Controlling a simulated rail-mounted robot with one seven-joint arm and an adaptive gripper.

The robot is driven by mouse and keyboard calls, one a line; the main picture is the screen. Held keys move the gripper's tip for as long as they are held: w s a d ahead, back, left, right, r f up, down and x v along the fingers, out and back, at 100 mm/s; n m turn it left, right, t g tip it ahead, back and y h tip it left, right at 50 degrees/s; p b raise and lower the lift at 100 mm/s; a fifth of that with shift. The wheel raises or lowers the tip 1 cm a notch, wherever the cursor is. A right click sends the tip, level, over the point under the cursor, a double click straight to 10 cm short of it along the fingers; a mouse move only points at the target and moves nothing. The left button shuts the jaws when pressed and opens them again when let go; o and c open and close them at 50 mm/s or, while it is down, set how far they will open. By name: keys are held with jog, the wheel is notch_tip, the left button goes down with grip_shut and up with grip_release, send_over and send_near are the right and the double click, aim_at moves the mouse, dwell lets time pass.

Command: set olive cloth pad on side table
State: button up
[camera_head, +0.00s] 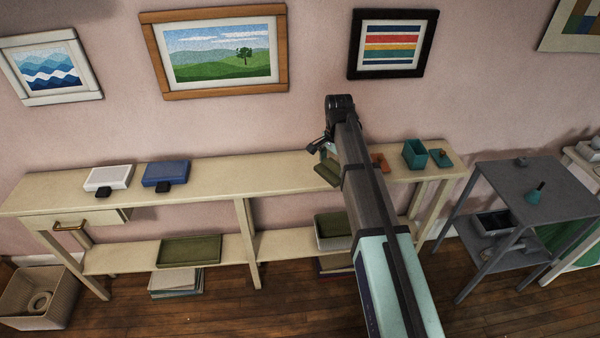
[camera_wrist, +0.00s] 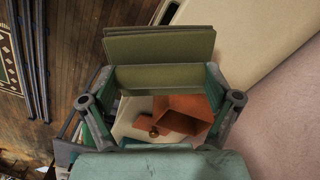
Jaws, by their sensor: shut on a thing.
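The olive cloth pad (camera_head: 326,174) is in my gripper (camera_head: 326,157), above the long cream console table. In the wrist view the pad (camera_wrist: 160,45) shows as layered olive slabs, with an olive strip between the two fingers of my gripper (camera_wrist: 162,78). The gripper is shut on the pad. My arm hides part of the console behind it. A small grey side table (camera_head: 565,190) stands to the right, apart from the gripper. A teal bottle-like item and a small grey block are on its top.
The cream console (camera_head: 250,168) holds a white box (camera_head: 109,177), a blue box (camera_head: 166,173), a teal open box (camera_head: 414,154) and an orange item (camera_head: 380,162). An orange open box (camera_wrist: 185,113) lies below the gripper. The side table's front-left top looks clear.

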jog(key=w+a+r+m, duration=0.6)
jog(key=w+a+r, duration=0.2)
jog(key=a+r, duration=0.4)
jog(key=f+p, duration=0.1)
jog(key=f, duration=0.5)
jog(key=f+p, duration=0.1)
jog(key=f, duration=0.5)
jog(key=f+p, duration=0.1)
jog(key=f, duration=0.5)
jog(key=shift+d+f+p, duration=0.2)
jog(key=shift+d+p, duration=0.15)
jog(key=shift+d, duration=0.05)
jog(key=shift+f, duration=0.1)
jog(key=o, duration=1.4)
jog(key=shift+o, duration=0.2)
notch_tip(320, 180, up, 12)
jog(key=b, duration=0.3)
